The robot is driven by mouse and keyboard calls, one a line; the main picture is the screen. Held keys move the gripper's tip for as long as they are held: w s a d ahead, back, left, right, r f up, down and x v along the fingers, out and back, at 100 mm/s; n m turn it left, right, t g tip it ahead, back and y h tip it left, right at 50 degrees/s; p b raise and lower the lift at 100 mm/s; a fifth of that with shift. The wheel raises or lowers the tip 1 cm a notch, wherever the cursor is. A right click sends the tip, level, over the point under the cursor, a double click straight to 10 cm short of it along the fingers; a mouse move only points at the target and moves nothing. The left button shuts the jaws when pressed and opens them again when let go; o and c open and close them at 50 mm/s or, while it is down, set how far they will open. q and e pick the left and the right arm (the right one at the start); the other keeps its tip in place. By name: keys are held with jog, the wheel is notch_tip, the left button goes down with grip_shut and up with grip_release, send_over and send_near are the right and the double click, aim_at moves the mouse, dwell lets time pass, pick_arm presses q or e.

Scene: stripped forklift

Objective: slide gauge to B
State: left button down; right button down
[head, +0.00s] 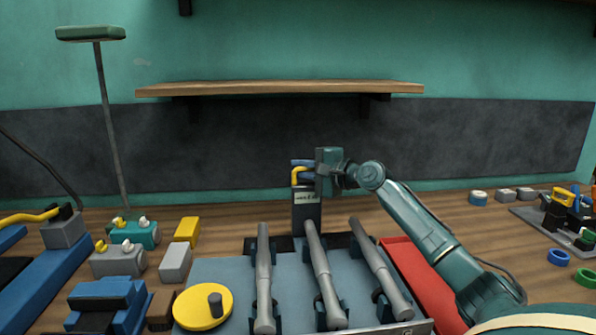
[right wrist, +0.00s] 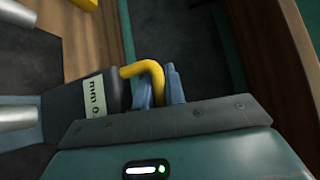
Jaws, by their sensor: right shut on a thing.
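The gauge (head: 306,214) is a dark upright block with a pale label. It stands at the back edge of a grey-blue plate (head: 210,268), behind three grey rods. A bent yellow handle (head: 295,177) rises from its top. My right gripper (head: 303,170) is shut on this handle, with its blue fingers on either side. The right wrist view shows the handle (right wrist: 152,72) between the fingers (right wrist: 160,88) and the gauge's label (right wrist: 95,97). I cannot make out any mark B. My left gripper is not in view.
The rods (head: 320,270) lie in blue cradles in front of the gauge. A yellow disc with a knob (head: 203,306) sits at the plate's front left. A red tray (head: 425,280) is on the right, under my right arm. A wooden shelf (head: 280,88) hangs behind.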

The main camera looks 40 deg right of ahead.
jog(key=c, duration=1.7)
grip_release()
jog(key=shift+c, duration=0.2)
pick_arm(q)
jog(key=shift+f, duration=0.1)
pick_arm(e)
jog(key=shift+s, duration=0.1)
